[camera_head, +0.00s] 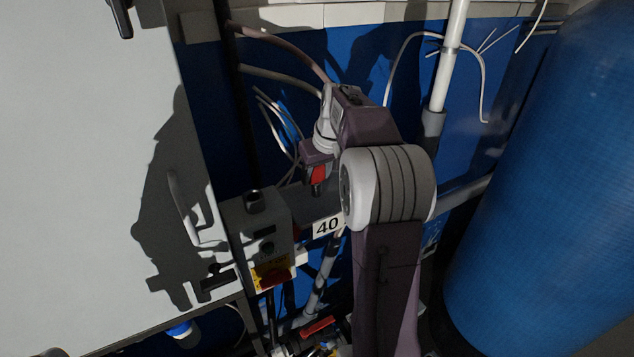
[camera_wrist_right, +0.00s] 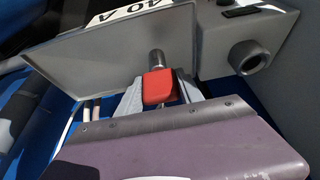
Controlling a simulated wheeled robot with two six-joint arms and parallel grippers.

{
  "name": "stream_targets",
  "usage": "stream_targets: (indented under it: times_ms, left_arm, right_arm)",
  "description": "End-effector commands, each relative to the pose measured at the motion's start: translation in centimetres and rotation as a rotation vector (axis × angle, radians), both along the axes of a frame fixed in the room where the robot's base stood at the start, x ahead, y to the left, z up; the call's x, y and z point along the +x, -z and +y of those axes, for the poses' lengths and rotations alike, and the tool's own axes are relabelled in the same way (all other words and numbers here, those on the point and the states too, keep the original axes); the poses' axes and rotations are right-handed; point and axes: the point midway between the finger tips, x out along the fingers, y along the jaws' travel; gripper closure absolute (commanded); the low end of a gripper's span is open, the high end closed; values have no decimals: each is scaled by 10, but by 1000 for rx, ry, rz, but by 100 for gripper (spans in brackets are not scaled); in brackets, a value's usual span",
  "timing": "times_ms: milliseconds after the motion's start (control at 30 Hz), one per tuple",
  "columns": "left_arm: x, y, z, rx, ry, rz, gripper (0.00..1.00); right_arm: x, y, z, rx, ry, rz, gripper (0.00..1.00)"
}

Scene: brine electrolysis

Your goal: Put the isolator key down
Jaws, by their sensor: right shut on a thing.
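The isolator key has a red head (camera_head: 318,173) with a metal shaft. My right gripper (camera_head: 317,182) is shut on it in the head view. In the right wrist view the red key head (camera_wrist_right: 158,87) sits between the two grey fingers of my right gripper (camera_wrist_right: 160,95). Its metal shaft points away from the gripper toward a flat grey plate (camera_wrist_right: 105,50) with a "40 A" label. I cannot tell whether the key touches the plate. My left gripper is not in view.
A white cabinet door (camera_head: 80,180) fills the left. A large blue tank (camera_head: 550,190) stands on the right. Cables hang behind my arm.

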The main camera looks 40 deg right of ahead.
Motion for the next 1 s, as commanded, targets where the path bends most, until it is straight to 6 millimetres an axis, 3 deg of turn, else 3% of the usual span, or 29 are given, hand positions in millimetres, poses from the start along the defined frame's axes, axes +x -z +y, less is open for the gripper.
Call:
stream_targets:
  times_ms: [200, 533, 567, 633, 1000]
  left_arm:
    - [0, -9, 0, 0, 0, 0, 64]
    - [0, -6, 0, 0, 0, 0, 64]
    - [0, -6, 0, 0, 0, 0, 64]
    - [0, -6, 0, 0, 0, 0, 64]
    - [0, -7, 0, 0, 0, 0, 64]
  right_arm:
    - [-1, 34, 0, 2, 1, 4, 100]
    - [-1, 40, 0, 0, 0, 1, 100]
    - [-1, 40, 0, 0, 0, 1, 54]
    - [-1, 39, 0, 0, 0, 1, 35]
    - [-2, 34, 0, 0, 0, 0, 35]
